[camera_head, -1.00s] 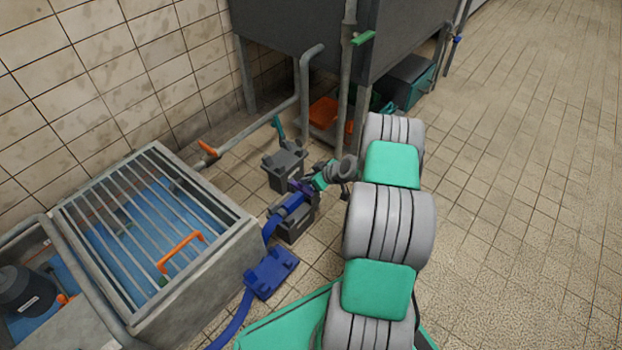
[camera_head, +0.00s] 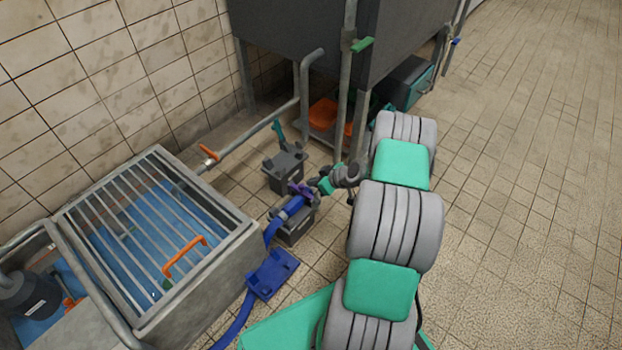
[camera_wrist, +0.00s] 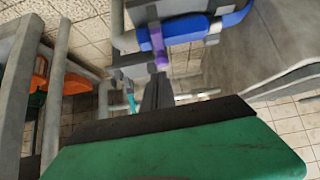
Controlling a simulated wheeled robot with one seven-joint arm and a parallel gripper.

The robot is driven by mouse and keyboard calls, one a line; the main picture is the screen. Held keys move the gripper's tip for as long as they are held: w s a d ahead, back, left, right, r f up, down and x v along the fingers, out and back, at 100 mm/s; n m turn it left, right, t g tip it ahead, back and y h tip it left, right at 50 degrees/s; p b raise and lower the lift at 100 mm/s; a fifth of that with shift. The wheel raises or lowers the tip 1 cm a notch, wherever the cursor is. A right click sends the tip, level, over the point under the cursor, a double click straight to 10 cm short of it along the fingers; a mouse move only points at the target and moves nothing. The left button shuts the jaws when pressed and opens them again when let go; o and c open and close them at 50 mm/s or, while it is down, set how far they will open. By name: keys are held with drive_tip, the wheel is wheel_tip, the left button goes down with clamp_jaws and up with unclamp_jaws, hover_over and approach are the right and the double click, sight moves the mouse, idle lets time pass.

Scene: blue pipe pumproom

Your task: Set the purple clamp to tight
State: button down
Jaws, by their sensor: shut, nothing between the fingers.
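The purple clamp (camera_head: 300,189) sits at the joint between the blue hose (camera_head: 290,207) and a grey block (camera_head: 296,228) on the floor. In the wrist view the purple clamp (camera_wrist: 158,48) shows as a short purple piece beside the blue hose (camera_wrist: 185,32). My gripper (camera_head: 314,187) is just to the right of the clamp in the head view, small and partly hidden by the wrist. In the wrist view my gripper (camera_wrist: 157,90) is shut and empty, its dark fingers pointing at the clamp. I cannot tell whether the fingertips touch it.
A grated basin (camera_head: 160,250) with an orange handle stands at the left. A grey box (camera_head: 284,172) with a teal lever stands behind the clamp. A dark tank (camera_head: 300,30) on legs and upright pipes stand beyond. The tiled floor (camera_head: 530,200) at the right is clear.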

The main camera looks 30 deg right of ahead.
drive_tip(key=s+d+f+p, duration=0.1)
drive_tip(key=s+d+f, duration=0.1)
drive_tip(key=s, duration=0.4)
drive_tip(key=shift+s+d, duration=0.15)
drive_tip(key=shift+d, duration=0.35)
